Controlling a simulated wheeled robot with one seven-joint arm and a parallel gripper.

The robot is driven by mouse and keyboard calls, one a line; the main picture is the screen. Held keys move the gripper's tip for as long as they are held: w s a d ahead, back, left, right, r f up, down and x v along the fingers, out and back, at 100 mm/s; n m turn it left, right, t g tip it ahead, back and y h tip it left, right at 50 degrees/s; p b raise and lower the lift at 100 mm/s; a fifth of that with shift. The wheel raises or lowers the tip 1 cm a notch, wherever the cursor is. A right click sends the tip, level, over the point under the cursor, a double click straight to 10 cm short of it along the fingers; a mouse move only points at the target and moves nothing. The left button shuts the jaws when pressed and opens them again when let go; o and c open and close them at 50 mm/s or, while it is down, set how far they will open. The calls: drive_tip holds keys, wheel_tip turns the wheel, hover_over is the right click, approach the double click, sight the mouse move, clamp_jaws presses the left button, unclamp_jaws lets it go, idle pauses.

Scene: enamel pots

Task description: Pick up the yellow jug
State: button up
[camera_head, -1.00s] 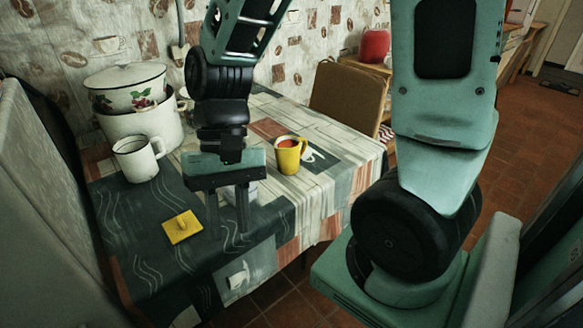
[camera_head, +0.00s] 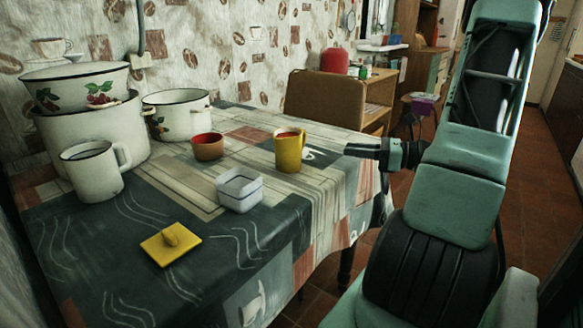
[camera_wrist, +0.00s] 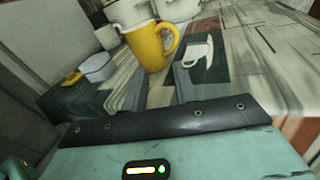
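The yellow jug (camera_head: 289,153) stands upright on the table, near its right side, with its handle on the right and a reddish inside. It also shows in the wrist view (camera_wrist: 148,46), upper middle, handle to the right. My gripper (camera_head: 352,150) is at the table's right edge, level with the jug, pointing left towards it. A gap lies between them.
A brown chair (camera_head: 325,98) stands behind. The front of the table is fairly clear.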

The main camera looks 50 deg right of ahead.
drive_tip(key=s+d+m+t+h, duration=0.1)
drive_tip(key=d+h, duration=0.1)
drive_tip(key=b, duration=0.3)
approach(304, 140)
drive_tip(key=x, duration=0.5)
drive_tip(key=shift+w+d+f, duration=0.1)
drive_tip(key=shift+w, duration=0.05)
drive_tip(key=b+x, duration=0.1)
drive_tip(key=x, duration=0.3)
drive_tip(key=shift+w+f, duration=0.15)
drive_tip(key=shift+f, duration=0.05)
drive_tip(key=shift+w+r+b, duration=0.1)
drive_tip(key=shift+w+b, duration=0.2)
drive_tip(key=shift+w, duration=0.15)
clamp_jaws()
